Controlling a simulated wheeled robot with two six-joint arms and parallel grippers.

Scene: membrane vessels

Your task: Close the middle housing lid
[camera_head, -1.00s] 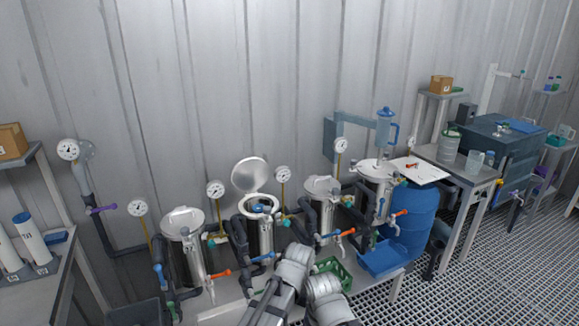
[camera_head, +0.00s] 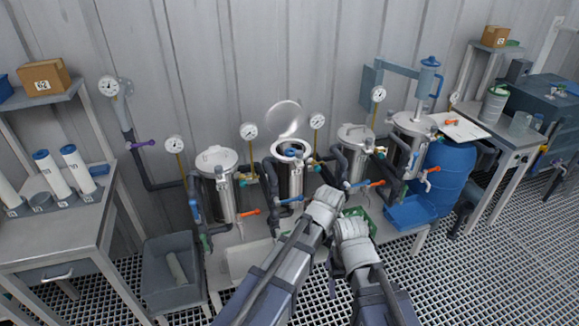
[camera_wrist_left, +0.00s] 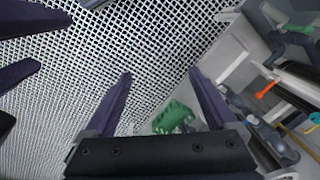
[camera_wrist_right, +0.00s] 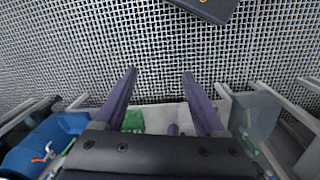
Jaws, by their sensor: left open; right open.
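The open housing (camera_head: 290,178) is a steel vessel, second from left in the row. Its round lid (camera_head: 285,118) stands raised behind the mouth, leaning toward the wall. The other vessels in the row have their lids down. In the head view, my left gripper (camera_head: 325,203) and right gripper (camera_head: 351,235) are in front of the row, right of and below the open housing, clear of the lid. Their fingers are hidden there. The left wrist view shows the left jaws (camera_wrist_left: 160,73) apart and empty. The right wrist view shows the right jaws (camera_wrist_right: 160,72) apart and empty.
Gauges, dark pipes and coloured valve handles crowd the vessels. A green crate (camera_head: 358,217), blue tray (camera_head: 411,213) and blue barrel (camera_head: 449,178) are to the right. A grey bin (camera_head: 172,270) and a bench (camera_head: 55,235) with white cartridges are at left. Grating covers the open floor.

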